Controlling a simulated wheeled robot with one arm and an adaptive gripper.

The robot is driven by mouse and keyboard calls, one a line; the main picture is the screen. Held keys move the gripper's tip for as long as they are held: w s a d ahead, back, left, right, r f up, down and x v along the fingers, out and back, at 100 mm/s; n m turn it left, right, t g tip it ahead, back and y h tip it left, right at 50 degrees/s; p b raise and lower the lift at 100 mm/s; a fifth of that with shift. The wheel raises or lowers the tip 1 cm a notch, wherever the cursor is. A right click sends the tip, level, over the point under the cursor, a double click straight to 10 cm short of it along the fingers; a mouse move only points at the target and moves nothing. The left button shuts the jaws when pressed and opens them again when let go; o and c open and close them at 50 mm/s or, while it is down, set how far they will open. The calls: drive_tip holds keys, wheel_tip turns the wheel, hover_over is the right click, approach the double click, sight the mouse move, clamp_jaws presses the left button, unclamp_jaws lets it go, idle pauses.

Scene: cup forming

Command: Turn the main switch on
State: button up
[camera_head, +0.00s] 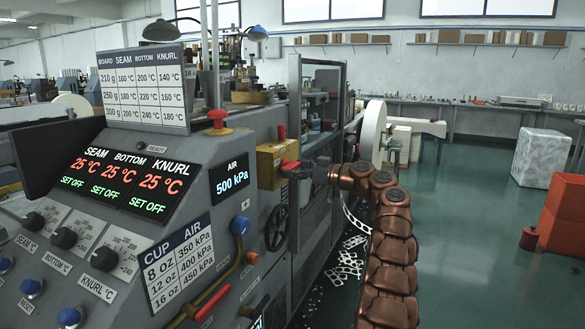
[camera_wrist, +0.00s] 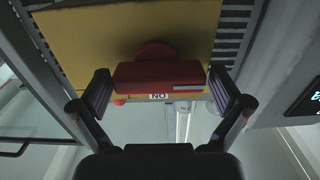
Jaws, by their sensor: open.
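The main switch is a yellow box (camera_head: 269,166) with a red handle (camera_head: 289,164), on the side of the grey machine. In the wrist view the yellow box (camera_wrist: 85,40) fills the top, and the red handle (camera_wrist: 160,74) lies crosswise in the middle. An upside-down "ON" label (camera_wrist: 158,97) shows just below the handle. My gripper (camera_wrist: 161,88) is open, one finger on each side of the handle, with gaps visible.
The control panel (camera_head: 125,185) shows 25 °C three times in red, "SET OFF" in green, and an air display (camera_head: 231,180) of 500 kPa. A black handwheel (camera_head: 276,228) sits below the switch. A red mushroom button (camera_head: 217,120) stands on top. Open green floor (camera_head: 470,230) lies right.

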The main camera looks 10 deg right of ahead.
drive_tip(key=shift+w+a, duration=0.15)
drive_tip(key=shift+c, duration=0.4)
drive_tip(key=c, duration=0.8)
